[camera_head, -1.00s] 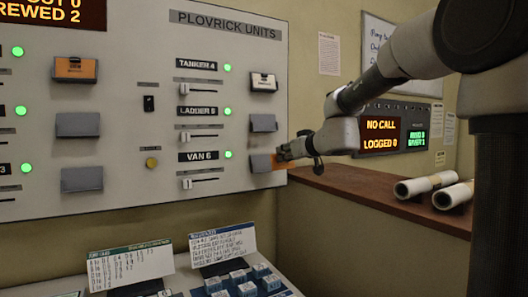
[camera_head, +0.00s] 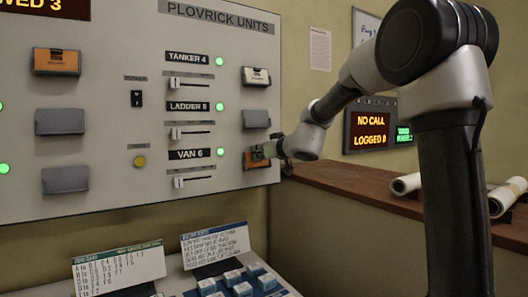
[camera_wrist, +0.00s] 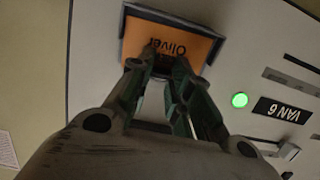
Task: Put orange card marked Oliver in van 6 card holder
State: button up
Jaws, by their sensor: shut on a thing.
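The orange card marked Oliver shows in the wrist view (camera_wrist: 198,46), its name reading upside down. A dark rim of the van 6 card holder (camera_wrist: 175,15) runs along its far edge and sides, so it appears to sit within the holder. In the head view the orange card (camera_head: 252,164) is at the holder beside the VAN 6 label (camera_head: 192,154). My gripper (camera_head: 266,152) is shut on the card's near edge; its fingers also show in the wrist view (camera_wrist: 160,66). The fingers hide part of the card and holder.
The ladder 5 holder (camera_head: 256,118) above looks empty; the tanker 4 holder (camera_head: 255,76) has a pale card. Another orange card (camera_head: 57,61) is at upper left. A wooden ledge (camera_head: 350,183) with paper rolls (camera_head: 406,184) lies right of the panel.

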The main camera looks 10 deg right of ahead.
jog(key=shift+w+f, duration=0.1)
jog(key=o, duration=0.8)
jog(key=shift+a, duration=0.1)
jog(key=v, duration=1.2)
